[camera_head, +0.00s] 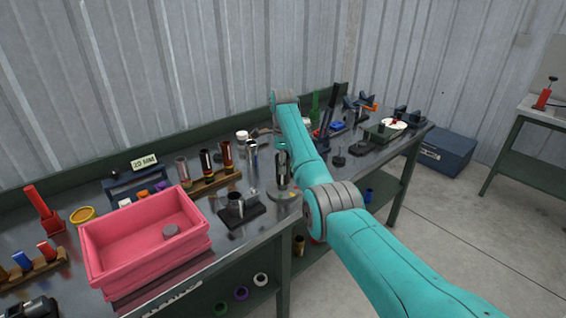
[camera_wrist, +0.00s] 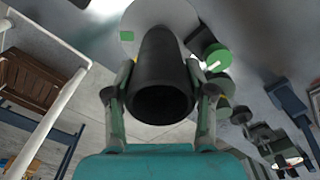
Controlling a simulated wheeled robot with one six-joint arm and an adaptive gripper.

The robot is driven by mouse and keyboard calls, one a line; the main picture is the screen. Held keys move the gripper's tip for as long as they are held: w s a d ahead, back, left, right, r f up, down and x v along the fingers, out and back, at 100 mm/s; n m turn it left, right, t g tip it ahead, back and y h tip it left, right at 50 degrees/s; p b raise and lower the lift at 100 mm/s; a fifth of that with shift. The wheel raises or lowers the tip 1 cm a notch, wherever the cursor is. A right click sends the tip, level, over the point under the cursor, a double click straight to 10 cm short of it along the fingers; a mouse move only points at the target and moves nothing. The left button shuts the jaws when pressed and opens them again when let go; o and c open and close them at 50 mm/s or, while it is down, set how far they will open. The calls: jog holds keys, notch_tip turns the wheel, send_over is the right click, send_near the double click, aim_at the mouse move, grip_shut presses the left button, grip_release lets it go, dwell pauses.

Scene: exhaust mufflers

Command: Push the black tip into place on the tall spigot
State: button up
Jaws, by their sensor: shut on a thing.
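The black tip (camera_wrist: 160,62) is a dark round tube in the wrist view. Its open end faces the camera, and my gripper (camera_wrist: 160,85) is shut on it with one finger on each side. Beyond the tip lies a pale round base (camera_wrist: 127,38) with a small green square. In the head view my gripper (camera_head: 282,160) is low over the bench, above a round grey base (camera_head: 283,193). The tall spigot cannot be made out, hidden by the tip and gripper. How far the tip sits on it cannot be told.
A pink bin (camera_head: 105,256) stands at the left front of the bench. A dark block with a metal cup (camera_head: 238,207) is left of the round base. A rack of tubes (camera_head: 207,182) stands behind it. Several small dark parts (camera_head: 338,159) lie to the right.

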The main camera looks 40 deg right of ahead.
jog(key=shift+f, duration=0.85)
jog(key=o, duration=1.2)
jog(key=shift+c, duration=0.2)
jog(key=shift+r, duration=0.15)
notch_tip(320, 180, up, 12)
jog(key=shift+f, duration=0.1)
